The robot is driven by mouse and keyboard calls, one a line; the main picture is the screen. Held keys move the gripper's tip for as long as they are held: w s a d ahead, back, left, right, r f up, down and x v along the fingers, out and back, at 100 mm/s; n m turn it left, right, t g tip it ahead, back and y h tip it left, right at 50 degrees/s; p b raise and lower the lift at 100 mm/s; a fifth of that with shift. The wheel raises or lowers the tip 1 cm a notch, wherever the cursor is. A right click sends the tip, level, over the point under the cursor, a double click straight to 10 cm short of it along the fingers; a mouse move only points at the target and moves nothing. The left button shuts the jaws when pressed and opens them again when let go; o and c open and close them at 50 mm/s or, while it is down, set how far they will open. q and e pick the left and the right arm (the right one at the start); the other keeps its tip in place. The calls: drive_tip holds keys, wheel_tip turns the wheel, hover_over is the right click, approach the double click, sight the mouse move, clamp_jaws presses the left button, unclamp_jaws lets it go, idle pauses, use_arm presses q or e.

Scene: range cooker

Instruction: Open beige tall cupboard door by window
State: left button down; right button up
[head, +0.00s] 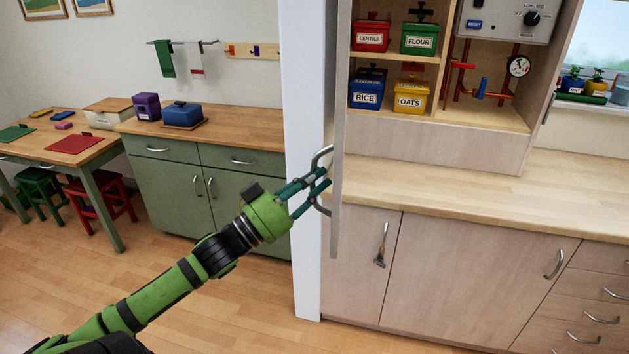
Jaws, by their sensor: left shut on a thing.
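The beige tall cupboard door (340,95) stands swung out from its cupboard, seen almost edge-on. Its grey bow handle (324,151) is on the door's left face. My left gripper (322,179) is shut on this handle, with its teal fingers around the middle of the bar. The open cupboard shows shelves with a red lentils tin (371,33), a green flour tin (420,38), a blue rice tin (367,88) and a yellow oats tin (410,96). My right gripper is not in view.
A white wall end (305,130) stands just left of the door. A wooden worktop (440,184) with beige lower cupboards runs below the shelves. A green cabinet (165,180) and a table with stools are at left. The window (600,35) is at upper right.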

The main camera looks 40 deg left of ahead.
use_arm(q)
drive_tip(key=c, duration=1.1)
unclamp_jaws()
drive_tip(key=shift+c, duration=0.2)
drive_tip(key=v, duration=1.2)
